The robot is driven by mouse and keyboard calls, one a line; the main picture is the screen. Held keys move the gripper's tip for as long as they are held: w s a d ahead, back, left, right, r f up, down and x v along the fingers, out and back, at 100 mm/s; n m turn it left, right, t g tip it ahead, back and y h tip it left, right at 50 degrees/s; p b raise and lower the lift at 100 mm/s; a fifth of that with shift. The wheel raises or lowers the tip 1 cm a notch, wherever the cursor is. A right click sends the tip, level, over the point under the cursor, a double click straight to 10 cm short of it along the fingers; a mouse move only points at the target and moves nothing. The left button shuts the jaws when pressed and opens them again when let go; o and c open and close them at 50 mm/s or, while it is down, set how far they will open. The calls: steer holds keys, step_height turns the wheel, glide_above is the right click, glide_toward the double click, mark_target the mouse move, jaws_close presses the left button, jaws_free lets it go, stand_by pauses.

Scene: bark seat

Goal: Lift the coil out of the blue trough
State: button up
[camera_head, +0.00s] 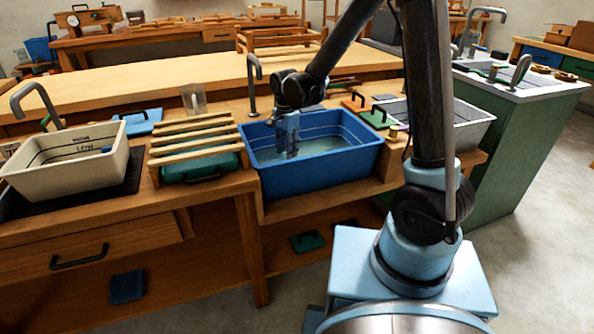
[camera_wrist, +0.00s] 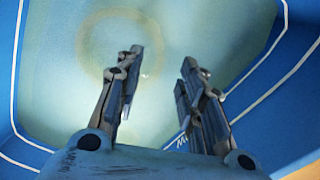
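The blue trough (camera_head: 318,176) stands in the bench in the head view and holds pale, cloudy water (camera_head: 328,148). Its blue wall (camera_wrist: 303,72) with white lines surrounds the water in the wrist view. The coil (camera_wrist: 122,13) shows there as a faint yellowish ring, blurred in the water, at the upper left of centre. My gripper (camera_wrist: 162,58) is open, with its two fingers apart and nothing between them. The left fingertip overlaps the ring in the picture; I cannot tell the depth between them. In the head view my gripper (camera_head: 288,152) points down inside the trough, and the coil cannot be made out.
A slatted wooden rack (camera_head: 192,142) stands left of the trough, and a cream basin (camera_head: 65,177) is further left. A grey tap (camera_head: 252,82) rises behind the trough. A green block (camera_head: 376,118) and a grey basin (camera_head: 468,130) are to the right.

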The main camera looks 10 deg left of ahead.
steer(key=shift+d+f, duration=0.2)
steer(key=shift+f, duration=2)
jaws_close()
